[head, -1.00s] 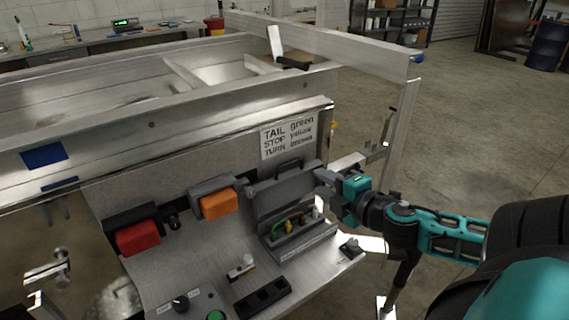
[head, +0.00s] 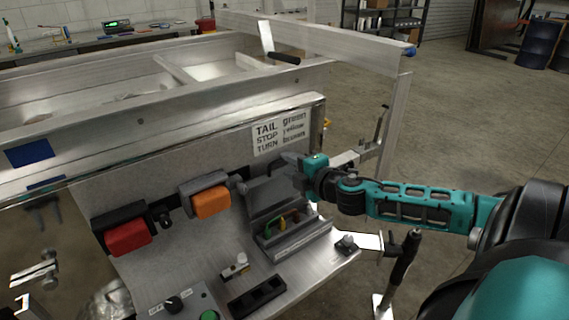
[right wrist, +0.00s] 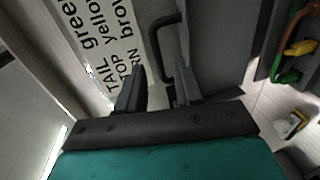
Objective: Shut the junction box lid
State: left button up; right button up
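The junction box (head: 296,240) is a grey box on the sloping metal panel, with green, yellow and brown wires inside. Its grey lid (head: 268,197) stands raised at the back, so the box is open. In the right wrist view the lid (right wrist: 215,45) has a dark loop handle (right wrist: 157,55). My right gripper (head: 290,160) is at the lid's upper right edge. In the right wrist view its fingers (right wrist: 158,85) are apart, with the handle's end at or just beyond the gap; contact is unclear. My left gripper is not in view.
A label sheet (head: 280,133) is on the panel behind the lid. Orange (head: 211,202) and red (head: 128,237) lamps sit to the left. A small switch (head: 236,268), a black block (head: 257,298) and a green button (head: 209,316) are in front. A trailer beam (head: 320,35) runs behind.

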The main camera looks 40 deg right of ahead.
jog(key=shift+x, duration=1.55)
grip_shut()
jog(key=shift+f, duration=0.1)
dwell(0.4)
